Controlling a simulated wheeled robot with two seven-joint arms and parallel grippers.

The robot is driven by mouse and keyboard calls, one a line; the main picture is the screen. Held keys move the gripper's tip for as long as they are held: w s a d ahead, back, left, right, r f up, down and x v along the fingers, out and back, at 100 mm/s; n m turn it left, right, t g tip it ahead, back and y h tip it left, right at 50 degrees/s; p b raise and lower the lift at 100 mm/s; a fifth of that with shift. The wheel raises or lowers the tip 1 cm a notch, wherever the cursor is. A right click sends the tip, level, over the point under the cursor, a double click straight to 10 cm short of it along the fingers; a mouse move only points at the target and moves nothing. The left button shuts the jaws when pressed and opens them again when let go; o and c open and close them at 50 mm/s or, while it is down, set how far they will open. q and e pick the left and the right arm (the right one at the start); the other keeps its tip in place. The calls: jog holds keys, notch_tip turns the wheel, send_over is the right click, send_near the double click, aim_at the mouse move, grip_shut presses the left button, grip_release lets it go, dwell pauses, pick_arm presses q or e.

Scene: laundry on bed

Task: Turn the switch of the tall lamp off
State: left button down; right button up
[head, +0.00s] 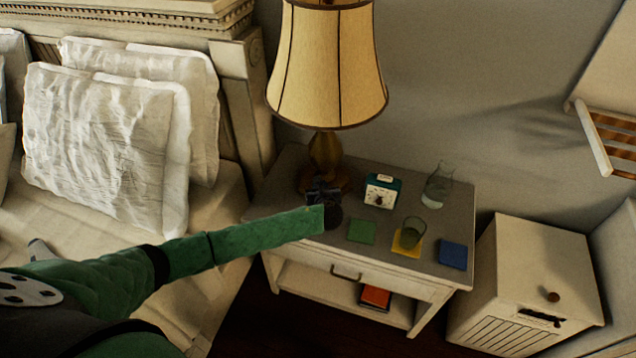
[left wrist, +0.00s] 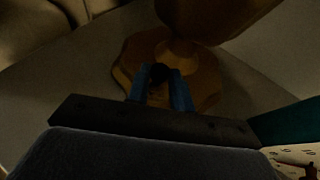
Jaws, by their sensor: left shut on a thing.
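The tall lamp (head: 327,65) stands at the back left of the nightstand, with a cream shade and a wooden base. I cannot tell for certain whether it is lit. In the left wrist view its many-sided brown base (left wrist: 207,82) fills the upper middle. My left gripper (head: 323,188) is at the front of the base. In the left wrist view its two blue fingers (left wrist: 160,80) are on either side of a small dark round switch (left wrist: 159,71) and shut on it. The switch is hidden in the head view. My right gripper is not in view.
The nightstand (head: 452,205) also holds a teal clock (head: 382,190), a glass carafe (head: 437,188), a glass (head: 413,230) on a yellow coaster, a green coaster (head: 361,231) and a blue coaster (head: 453,254). A bed with pillows (head: 105,145) is at left; a white cabinet (head: 535,265) is at right.

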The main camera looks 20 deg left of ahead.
pick_arm(q)
jog(key=shift+w+d+r+n+g+y, duration=0.1)
jog(key=shift+d+r+n+g+y, duration=0.15)
jog(key=shift+n+y, duration=0.25)
jog(key=shift+w+f+n+g+y+p, duration=0.1)
jog(key=shift+n+g+y+p, duration=0.25)
jog(key=shift+n+g+y, duration=0.25)
jog(key=shift+w+f+n+g+y+p, duration=0.1)
jog(key=shift+n+g+y+p, duration=0.25)
jog(key=shift+n+y, duration=0.45)
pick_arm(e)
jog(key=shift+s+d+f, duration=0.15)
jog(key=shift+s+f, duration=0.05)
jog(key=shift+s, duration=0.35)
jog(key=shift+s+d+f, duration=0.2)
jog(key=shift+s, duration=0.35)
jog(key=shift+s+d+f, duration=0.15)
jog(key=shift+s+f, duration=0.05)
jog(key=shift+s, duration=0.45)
pick_arm(q)
jog(key=c, duration=1.3)
grip_release()
jog(key=shift+d, duration=0.1)
